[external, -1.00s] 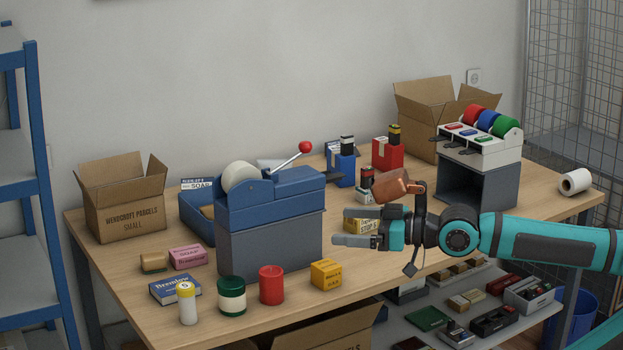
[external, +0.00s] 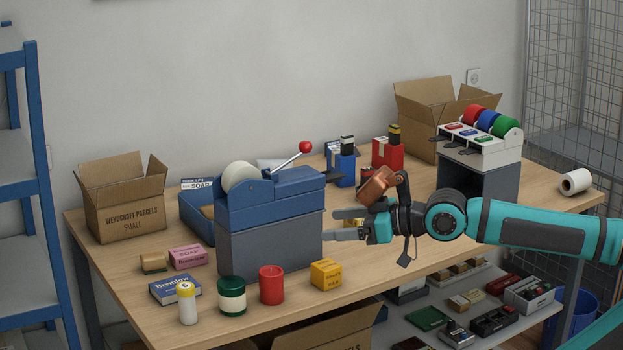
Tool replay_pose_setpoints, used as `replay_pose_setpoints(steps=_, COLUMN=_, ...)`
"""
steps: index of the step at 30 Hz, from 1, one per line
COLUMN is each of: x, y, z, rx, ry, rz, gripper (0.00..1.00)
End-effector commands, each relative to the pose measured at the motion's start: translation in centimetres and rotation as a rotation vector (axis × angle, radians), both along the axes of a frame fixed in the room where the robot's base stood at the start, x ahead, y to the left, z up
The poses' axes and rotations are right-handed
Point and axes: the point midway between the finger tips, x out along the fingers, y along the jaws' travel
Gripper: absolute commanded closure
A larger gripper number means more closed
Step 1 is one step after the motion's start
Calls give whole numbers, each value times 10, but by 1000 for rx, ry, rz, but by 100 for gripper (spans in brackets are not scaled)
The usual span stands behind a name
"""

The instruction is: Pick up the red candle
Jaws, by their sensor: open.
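The red candle (external: 271,286) stands upright near the table's front edge, between a green jar with a pale label (external: 232,296) and a yellow box (external: 325,274). My gripper (external: 328,233) is open and empty. In the picture it is above and to the right of the candle, apart from it, with its fingers pointing left beside the grey base of the blue tape machine.
The blue tape machine (external: 270,205) on its grey base (external: 265,246) stands behind the candle. An open carton (external: 125,200) stands farther back.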

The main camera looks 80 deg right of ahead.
Motion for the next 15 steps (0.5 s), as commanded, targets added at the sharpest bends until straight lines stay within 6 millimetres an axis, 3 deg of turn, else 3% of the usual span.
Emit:
replay_pose_setpoints(steps=6, x=39, y=-27, z=-9, rx=-12, ry=303, rz=-36, gripper=26)
replay_pose_setpoints(steps=15, x=68, y=-58, z=-19, rx=14, ry=669, rz=-11, gripper=26)
